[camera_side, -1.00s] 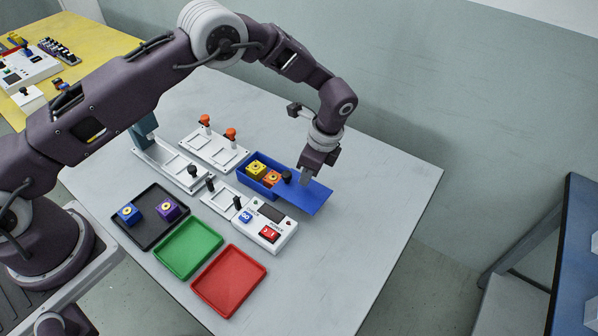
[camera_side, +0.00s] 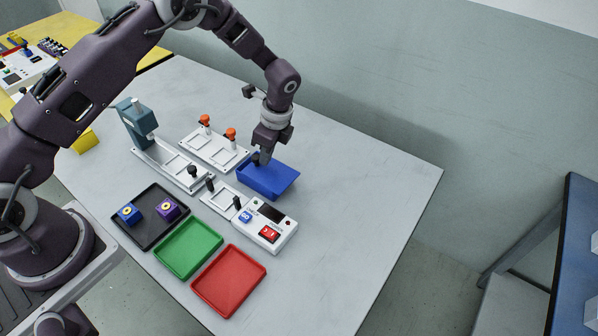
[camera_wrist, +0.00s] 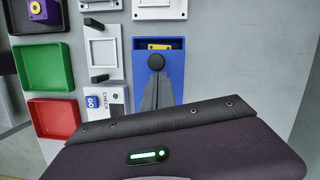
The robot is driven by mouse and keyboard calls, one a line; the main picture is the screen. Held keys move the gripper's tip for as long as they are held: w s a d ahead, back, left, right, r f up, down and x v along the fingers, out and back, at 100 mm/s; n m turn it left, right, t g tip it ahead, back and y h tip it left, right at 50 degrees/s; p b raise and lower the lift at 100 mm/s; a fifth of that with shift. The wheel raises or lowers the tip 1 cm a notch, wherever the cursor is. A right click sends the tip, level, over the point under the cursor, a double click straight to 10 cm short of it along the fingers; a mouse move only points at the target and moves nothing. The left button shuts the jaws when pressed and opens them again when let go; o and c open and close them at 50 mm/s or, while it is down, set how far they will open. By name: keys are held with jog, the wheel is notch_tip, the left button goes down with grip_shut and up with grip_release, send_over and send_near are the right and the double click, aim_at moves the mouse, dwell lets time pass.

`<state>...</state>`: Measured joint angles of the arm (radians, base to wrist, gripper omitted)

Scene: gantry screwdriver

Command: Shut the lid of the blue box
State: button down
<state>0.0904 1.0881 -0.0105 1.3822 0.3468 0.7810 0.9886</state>
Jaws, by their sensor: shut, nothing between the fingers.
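The blue box (camera_side: 262,189) stands right of the middle of the table. Its flat blue sliding lid (camera_side: 279,178) covers most of it. In the wrist view a narrow gap at the top end of the box (camera_wrist: 138,48) shows part of a yellow block (camera_wrist: 159,46) inside. The lid's round black knob (camera_wrist: 156,62) is just beyond my fingertips; it also shows in the side view (camera_side: 255,160). My gripper (camera_side: 264,160) is shut and empty, low over the lid on the right side of the knob. Fingers and knob overlap in view, so I cannot tell if they touch.
A white fixture with orange-topped clamps (camera_side: 215,145) stands close behind and left of the box. A white control box with a red switch (camera_side: 265,228) is in front. Black (camera_side: 150,238), green (camera_side: 189,248) and red trays (camera_side: 229,281) lie nearer. The table's right side is clear.

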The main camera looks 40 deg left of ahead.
aim_at(256, 155)
jog(key=shift+a, duration=1.55)
